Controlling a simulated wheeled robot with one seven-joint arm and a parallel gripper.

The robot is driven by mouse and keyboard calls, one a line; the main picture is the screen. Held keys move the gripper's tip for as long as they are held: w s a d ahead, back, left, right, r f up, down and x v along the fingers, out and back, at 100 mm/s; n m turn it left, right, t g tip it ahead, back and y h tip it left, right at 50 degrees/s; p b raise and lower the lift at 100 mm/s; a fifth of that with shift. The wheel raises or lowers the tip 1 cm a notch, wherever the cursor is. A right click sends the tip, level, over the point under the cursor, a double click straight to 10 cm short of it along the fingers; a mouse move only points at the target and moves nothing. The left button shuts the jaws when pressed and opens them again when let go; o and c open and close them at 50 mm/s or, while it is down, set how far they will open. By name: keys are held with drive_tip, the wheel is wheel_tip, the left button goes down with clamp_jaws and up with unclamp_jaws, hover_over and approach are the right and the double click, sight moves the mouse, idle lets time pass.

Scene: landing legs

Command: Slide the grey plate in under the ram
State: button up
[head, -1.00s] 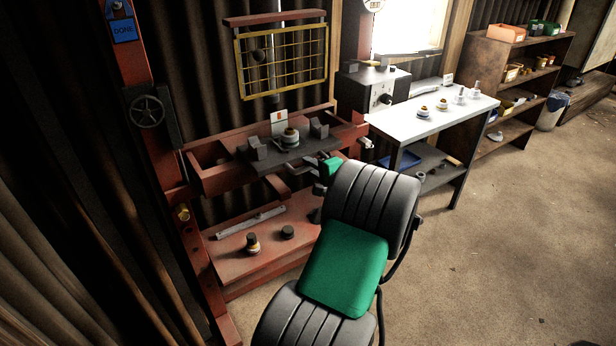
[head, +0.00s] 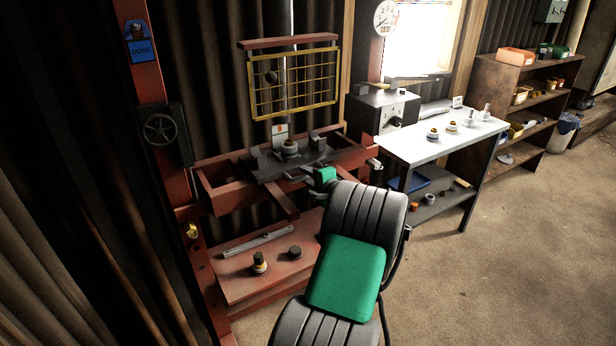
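The dark grey plate (head: 268,170) lies on the bed of the red press frame.
The yellow guard (head: 295,84) hangs raised above the bed. A handwheel (head: 159,129) is on the left post. Below the bed, a red shelf (head: 240,285) carries a bar and two small round parts. A white-topped table (head: 425,148) with small parts stands at the right.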

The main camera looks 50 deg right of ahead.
drive_tip(key=shift+o, duration=1.2)
drive_tip(key=shift+s, duration=0.15)
drive_tip(key=v, duration=0.7)
drive_tip(key=shift+s, duration=0.25)
drive_tip(key=shift+a, duration=0.1)
drive_tip(key=shift+c, duration=0.4)
